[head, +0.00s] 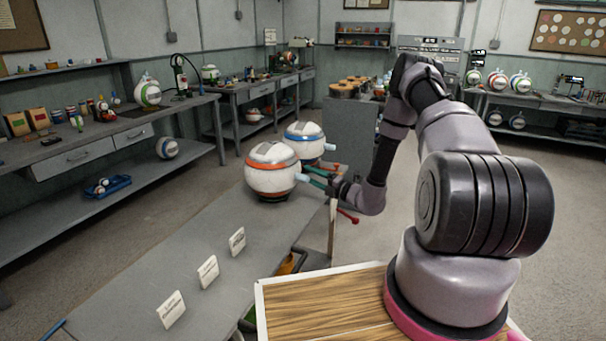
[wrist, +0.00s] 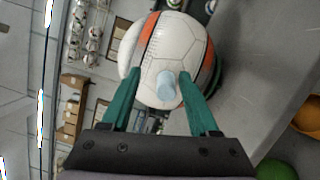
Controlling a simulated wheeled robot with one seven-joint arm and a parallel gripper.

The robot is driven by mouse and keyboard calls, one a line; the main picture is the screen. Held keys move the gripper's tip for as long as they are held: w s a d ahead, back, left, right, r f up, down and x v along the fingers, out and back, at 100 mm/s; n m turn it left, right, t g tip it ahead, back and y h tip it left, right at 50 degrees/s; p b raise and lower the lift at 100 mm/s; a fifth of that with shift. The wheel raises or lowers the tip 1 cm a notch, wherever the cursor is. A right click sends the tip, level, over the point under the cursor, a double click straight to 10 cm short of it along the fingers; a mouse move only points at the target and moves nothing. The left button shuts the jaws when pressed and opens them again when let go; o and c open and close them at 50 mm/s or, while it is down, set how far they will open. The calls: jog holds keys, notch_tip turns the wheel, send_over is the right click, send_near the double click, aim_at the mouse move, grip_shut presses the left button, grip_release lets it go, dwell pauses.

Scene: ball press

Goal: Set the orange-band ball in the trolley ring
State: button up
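The orange-band ball (head: 273,171) is white with an orange stripe and a pale blue nub on its right side. It sits at the far end of the grey bench. It also shows in the wrist view (wrist: 180,45), with the nub (wrist: 166,86) between my fingers. My gripper (head: 309,175) reaches the ball's right side. Its teal fingers (wrist: 159,73) are spread on either side of the nub, with visible gaps. I cannot tell whether the fingertips touch the ball's surface. I cannot make out the trolley ring in either view.
A blue-band ball (head: 305,139) stands just behind the orange-band one. Three white cards (head: 208,272) stand on the near part of the grey bench (head: 150,262). A red-ended lever (head: 348,216) sticks out below my gripper. A grey cabinet (head: 347,135) stands beyond.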

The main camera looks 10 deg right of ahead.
jog(key=v, duration=0.7)
jog(key=s+a+r+n+g+y, duration=0.1)
jog(key=s+a+r+n+g, duration=0.25)
jog(key=r+n, duration=0.4)
jog(key=s+a+r+n+g, duration=0.3)
jog(key=s+r+n+g, duration=0.15)
jog(key=r+n, duration=0.35)
jog(key=s+a+r+n+g+y, duration=0.1)
jog(key=s+a+r+n+g, duration=0.35)
jog(key=r, duration=0.45)
jog(key=s+d+r+n+t+h, duration=0.2)
jog(key=s+d+r+n+h, duration=0.2)
jog(key=s+r+n+h, duration=0.2)
jog(key=s+d+r+n+t+h, duration=0.3)
jog(key=s+d+r+n+h, duration=0.2)
jog(key=s+r+n, duration=0.6)
jog(key=shift+s+r+n+h, duration=0.25)
jog(key=shift+s+n+h, duration=0.25)
jog(key=shift+s+n, duration=0.45)
jog(key=shift+w, duration=0.2)
jog(key=shift+c, duration=0.3)
